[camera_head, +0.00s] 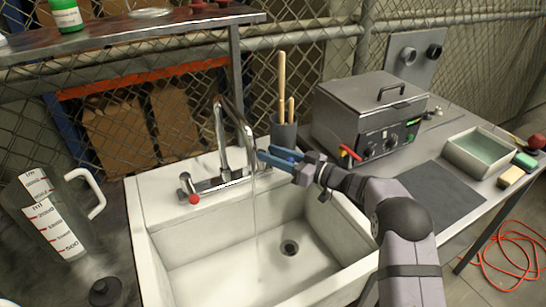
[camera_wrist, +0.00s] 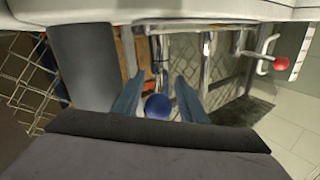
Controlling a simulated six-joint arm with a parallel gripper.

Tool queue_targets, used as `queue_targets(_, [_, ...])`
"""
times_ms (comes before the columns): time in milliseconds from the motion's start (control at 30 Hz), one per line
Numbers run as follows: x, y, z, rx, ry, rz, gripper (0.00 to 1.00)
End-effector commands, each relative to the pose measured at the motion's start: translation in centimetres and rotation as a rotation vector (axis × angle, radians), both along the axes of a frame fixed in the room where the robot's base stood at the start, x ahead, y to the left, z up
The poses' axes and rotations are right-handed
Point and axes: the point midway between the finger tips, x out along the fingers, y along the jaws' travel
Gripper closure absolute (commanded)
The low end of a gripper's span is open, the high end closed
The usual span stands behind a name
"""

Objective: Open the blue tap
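The blue tap (camera_wrist: 158,106) shows in the wrist view as a round blue knob between my two fingers, close to the palm. My gripper (camera_wrist: 158,88) is open, with a blue finger on each side of the knob; I cannot tell whether either touches it. In the head view my gripper (camera_head: 268,157) reaches in from the right to the right end of the faucet (camera_head: 222,182), and the blue knob is hidden there. The red tap (camera_head: 194,199) is at the faucet's left end. A thin water stream (camera_head: 255,205) falls from the spout.
The white sink (camera_head: 190,255) lies below the faucet. A grey cup with wooden-handled tools (camera_head: 284,132) stands behind my gripper, and a metal heated box (camera_head: 365,115) stands to the right. A measuring jug (camera_head: 55,220) is at the left.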

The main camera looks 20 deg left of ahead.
Motion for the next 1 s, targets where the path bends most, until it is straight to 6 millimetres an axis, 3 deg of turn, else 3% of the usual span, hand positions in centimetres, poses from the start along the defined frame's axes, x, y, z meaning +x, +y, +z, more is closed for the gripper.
queue_targets(533, [0.0,0.0,8.0,0.001,-0.004,0.001,0.61])
queue_targets(700, [0.0,0.0,9.1,0.001,-0.002,0.001,0.61])
queue_targets(1000, [0.0,0.0,9.3,0.001,-0.001,0.001,0.61])
